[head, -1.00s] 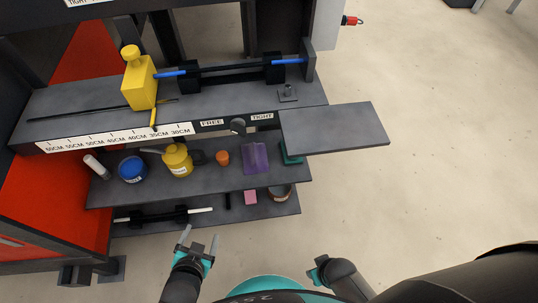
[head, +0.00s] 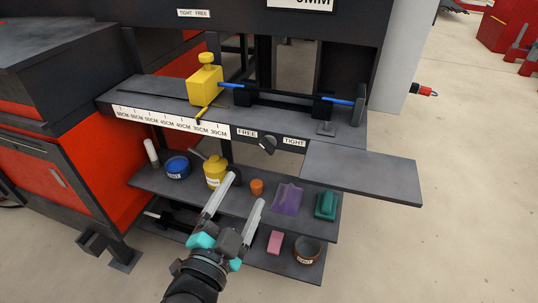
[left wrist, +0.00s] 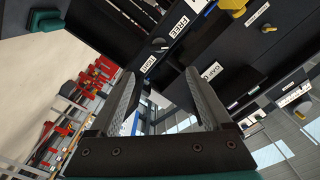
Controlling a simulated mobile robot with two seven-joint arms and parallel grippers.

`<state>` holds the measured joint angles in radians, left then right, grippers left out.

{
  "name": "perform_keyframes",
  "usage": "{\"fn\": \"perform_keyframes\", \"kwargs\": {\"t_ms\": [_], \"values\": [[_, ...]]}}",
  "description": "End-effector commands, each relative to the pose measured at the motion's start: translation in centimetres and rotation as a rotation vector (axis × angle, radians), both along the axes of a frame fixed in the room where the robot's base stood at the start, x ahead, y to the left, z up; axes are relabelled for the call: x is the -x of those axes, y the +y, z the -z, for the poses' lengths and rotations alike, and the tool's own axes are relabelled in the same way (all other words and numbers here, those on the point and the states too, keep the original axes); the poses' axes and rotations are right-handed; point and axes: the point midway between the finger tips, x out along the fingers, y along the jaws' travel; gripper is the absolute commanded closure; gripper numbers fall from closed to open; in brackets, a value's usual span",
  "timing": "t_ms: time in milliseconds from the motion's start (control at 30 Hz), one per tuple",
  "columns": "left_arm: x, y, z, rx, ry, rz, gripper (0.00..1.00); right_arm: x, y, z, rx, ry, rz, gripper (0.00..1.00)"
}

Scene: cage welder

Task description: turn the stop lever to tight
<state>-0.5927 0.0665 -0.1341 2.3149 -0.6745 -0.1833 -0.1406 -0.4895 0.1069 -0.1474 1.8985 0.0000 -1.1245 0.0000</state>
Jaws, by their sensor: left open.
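A dark knob between two labels also shows in the left wrist view (left wrist: 160,45), beyond the fingers. A yellow stop block (head: 205,88) with a round top knob and thin yellow rod stands on the bench, above the centimetre scale. My left gripper (head: 247,188) is open and empty, below and in front of the dark knob, apart from it. My right gripper is out of view.
A grey side plate (head: 360,170) juts out to the right of the labels.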

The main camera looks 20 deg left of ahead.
Motion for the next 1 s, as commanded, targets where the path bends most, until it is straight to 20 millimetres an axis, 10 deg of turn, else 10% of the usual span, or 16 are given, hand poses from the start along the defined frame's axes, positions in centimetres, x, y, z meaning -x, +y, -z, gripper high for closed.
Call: {"fn": "perform_keyframes", "kwargs": {"t_ms": [1000], "values": [[-12.9,-0.5,0.2,0.000,0.001,0.001,0.18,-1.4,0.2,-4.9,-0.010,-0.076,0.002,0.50]]}}
